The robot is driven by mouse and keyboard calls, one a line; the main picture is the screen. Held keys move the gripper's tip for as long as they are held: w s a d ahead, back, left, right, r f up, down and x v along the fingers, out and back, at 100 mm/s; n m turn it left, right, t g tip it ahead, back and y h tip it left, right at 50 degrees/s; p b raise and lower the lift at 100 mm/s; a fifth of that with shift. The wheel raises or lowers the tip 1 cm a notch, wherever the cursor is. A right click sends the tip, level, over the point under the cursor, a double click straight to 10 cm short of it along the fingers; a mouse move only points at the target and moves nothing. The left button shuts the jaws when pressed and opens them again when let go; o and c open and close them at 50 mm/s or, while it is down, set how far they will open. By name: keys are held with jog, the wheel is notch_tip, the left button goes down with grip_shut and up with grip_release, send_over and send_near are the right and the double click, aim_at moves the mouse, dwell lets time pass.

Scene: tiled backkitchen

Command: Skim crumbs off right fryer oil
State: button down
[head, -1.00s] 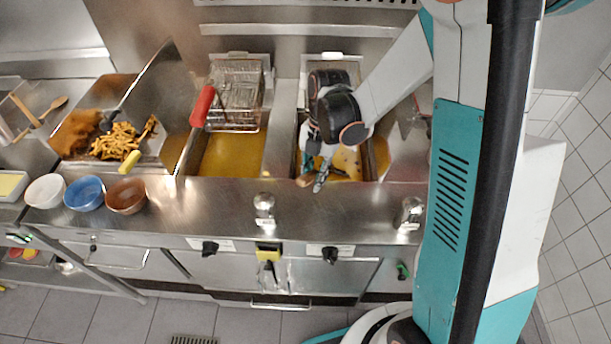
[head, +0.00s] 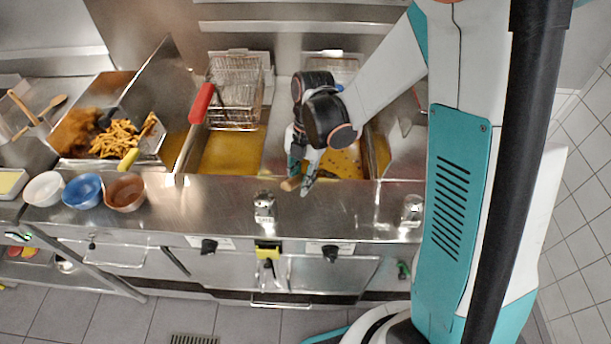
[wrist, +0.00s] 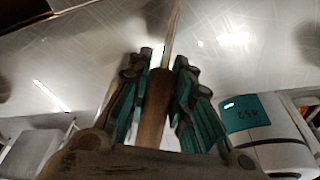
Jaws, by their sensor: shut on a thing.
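My gripper (head: 303,178) is over the front left part of the right fryer, near its front edge. It is shut on a wooden handle (wrist: 154,108), with a thin metal rod (wrist: 173,35) running on from it in the wrist view. The handle's tip also shows in the head view (head: 290,184). The tool's working end is hidden in both views. The right fryer's oil (head: 345,163) is yellow-brown with several dark crumbs on its surface. My arm covers the back of this fryer.
The left fryer (head: 228,152) holds clear-looking oil, with a wire basket (head: 236,92) with a red handle (head: 202,103) above its back. A tray of fries (head: 122,139) stands left. White, blue (head: 84,191) and brown bowls line the counter's front left. Two shakers (head: 264,207) stand in front.

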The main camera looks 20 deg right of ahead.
jog(key=shift+w+a, duration=0.1)
jog(key=shift+w+a, duration=1.25)
jog(key=shift+w, duration=0.15)
jog(key=shift+s+d+b, duration=0.2)
jog(key=shift+s+d, duration=0.15)
jog(key=shift+d, duration=0.75)
jog(key=shift+s+d+b, duration=0.25)
jog(key=shift+s+d, duration=0.15)
jog(key=shift+d, duration=0.65)
jog(key=shift+s+d+b, duration=0.2)
jog(key=shift+s+d, duration=0.15)
jog(key=shift+d, duration=0.75)
jog(key=shift+a, duration=0.1)
jog(key=shift+s+a, duration=0.2)
jog(key=shift+a, duration=0.75)
jog(key=shift+s+a, duration=0.2)
jog(key=shift+a, duration=0.7)
